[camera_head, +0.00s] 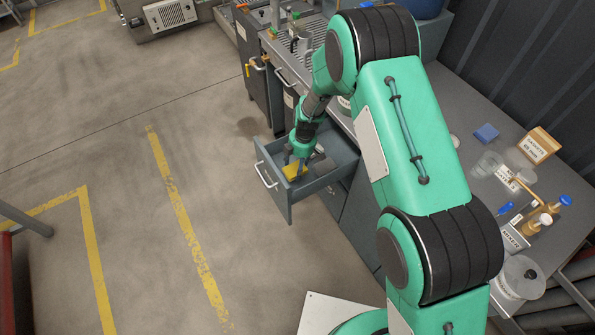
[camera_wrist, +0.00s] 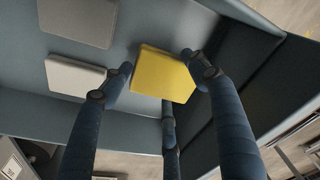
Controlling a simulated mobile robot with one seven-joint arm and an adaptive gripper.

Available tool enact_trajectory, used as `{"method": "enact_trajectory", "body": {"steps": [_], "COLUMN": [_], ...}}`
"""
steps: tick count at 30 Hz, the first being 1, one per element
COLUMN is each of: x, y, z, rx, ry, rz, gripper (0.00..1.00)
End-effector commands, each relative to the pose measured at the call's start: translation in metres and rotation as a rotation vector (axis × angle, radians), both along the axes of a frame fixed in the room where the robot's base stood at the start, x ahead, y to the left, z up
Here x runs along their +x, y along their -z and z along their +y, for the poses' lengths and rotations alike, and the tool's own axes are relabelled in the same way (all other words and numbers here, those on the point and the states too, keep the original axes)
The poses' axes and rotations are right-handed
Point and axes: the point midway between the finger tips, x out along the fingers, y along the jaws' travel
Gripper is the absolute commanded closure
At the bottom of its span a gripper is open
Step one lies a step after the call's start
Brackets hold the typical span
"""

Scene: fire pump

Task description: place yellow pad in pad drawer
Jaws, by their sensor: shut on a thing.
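The yellow pad (camera_head: 294,171) is inside the open grey drawer (camera_head: 321,184), near its handle end. My gripper (camera_head: 297,160) reaches down into the drawer and is shut on the pad.
The drawer sticks out from the workbench over clear floor. Metal fittings (camera_head: 297,32) stand on the far bench.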

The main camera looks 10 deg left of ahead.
Motion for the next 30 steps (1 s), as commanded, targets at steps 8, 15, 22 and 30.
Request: {"method": "enact_trajectory", "body": {"steps": [8, 15, 22, 30], "x": [-0.001, 0.0, 0.0, 0.0], "y": [0.027, 0.037, 0.038, 0.039], "z": [0.0, 0.0, 0.0, 0.0], "rx": [0.0, 0.0, 0.0, 0.0], "ry": [0.001, 0.001, 0.001, 0.001], "rz": [0.001, 0.0, 0.0, 0.0], "gripper": [0.58, 0.58, 0.58, 0.21]}}
